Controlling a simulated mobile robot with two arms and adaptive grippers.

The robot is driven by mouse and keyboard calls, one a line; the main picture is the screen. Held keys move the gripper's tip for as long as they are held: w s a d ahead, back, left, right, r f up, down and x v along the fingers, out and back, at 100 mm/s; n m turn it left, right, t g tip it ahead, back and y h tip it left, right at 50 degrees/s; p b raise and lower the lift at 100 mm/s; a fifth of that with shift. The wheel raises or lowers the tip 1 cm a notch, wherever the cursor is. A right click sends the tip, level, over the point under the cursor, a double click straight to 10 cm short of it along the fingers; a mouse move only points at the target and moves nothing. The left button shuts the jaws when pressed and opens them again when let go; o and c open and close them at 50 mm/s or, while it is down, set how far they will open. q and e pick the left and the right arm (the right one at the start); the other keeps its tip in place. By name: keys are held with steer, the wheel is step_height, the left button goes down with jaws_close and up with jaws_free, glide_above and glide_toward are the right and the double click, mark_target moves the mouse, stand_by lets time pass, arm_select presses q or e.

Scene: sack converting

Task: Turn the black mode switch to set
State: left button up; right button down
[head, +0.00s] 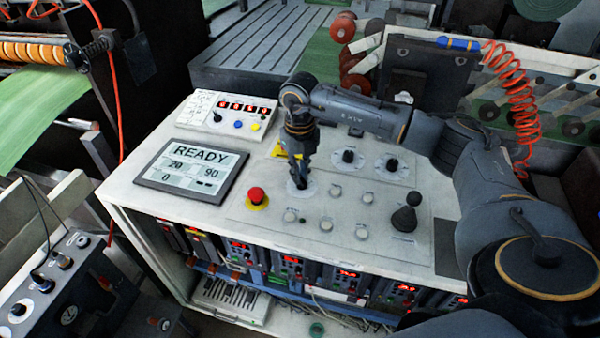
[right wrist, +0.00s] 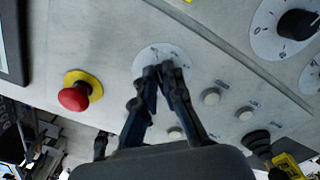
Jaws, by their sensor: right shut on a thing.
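The black mode switch sits on a round white dial plate (head: 309,190) in the middle of the console top. My right gripper (head: 298,180) reaches straight down onto it. In the right wrist view the fingers (right wrist: 163,72) meet over the dial plate (right wrist: 150,58) and are shut on the switch knob. The fingers hide most of the knob, so I cannot tell which mark it points at. My left gripper is not in view.
A red emergency button (head: 257,195) on a yellow base stands left of the switch. Two black rotary knobs (head: 348,156) (head: 392,164) sit behind right. Several grey buttons (head: 326,224) lie in front, with a black joystick (head: 406,215) to the right. A screen (head: 192,171) reads READY.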

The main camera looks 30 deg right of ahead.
steer(key=c, duration=1.4)
jaws_free()
steer(key=shift+c, duration=0.2)
steer(key=shift+r, duration=0.1)
step_height(320, 180, up, 12)
